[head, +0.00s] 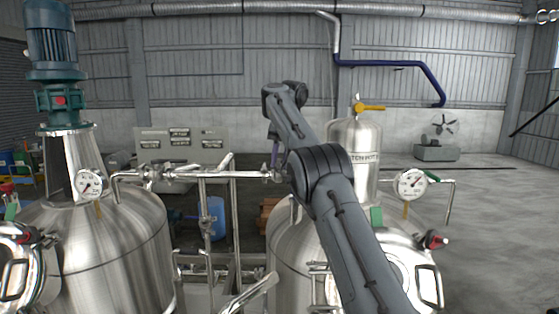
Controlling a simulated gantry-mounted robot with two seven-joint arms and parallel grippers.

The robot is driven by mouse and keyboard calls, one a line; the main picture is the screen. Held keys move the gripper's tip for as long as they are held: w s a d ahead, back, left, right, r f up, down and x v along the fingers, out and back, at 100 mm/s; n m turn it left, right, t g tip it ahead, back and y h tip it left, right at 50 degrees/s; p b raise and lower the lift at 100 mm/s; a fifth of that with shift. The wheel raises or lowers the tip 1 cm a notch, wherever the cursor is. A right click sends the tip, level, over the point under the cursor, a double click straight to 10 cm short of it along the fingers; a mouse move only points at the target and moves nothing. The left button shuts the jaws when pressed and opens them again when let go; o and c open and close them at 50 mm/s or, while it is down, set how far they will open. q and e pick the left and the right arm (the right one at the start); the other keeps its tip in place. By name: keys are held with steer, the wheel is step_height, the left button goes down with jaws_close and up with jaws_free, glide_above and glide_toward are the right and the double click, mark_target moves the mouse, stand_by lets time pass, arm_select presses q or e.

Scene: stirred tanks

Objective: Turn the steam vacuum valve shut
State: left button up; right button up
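My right arm comes up from the bottom right and bends over, with its wrist hanging above the horizontal steel pipe. My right gripper (274,152) is small and dark at the pipe's right end, partly hidden by my own arm links. It is close to a pipe fitting (268,175) that looks like a valve; I cannot tell if they touch or if the fingers are closed. A yellow-handled valve (368,107) sits on top of the rear steel vessel (362,140), apart from the gripper. No label shows which valve is the steam vacuum one. My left gripper is out of view.
A large steel tank (105,245) with a blue-green motor (50,40) stands at left. Pressure gauges (89,184) and (411,184) top the tanks. Vertical pipes (205,230) and a blue barrel (211,216) fill the gap. Open floor lies at right.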

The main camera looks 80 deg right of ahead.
steer(key=shift+o, duration=1.4)
step_height(320, 180, up, 11)
steer(key=s+p, duration=0.2)
steer(key=p, duration=0.3)
steer(key=shift+f+p, duration=0.2)
steer(key=shift+p, duration=0.2)
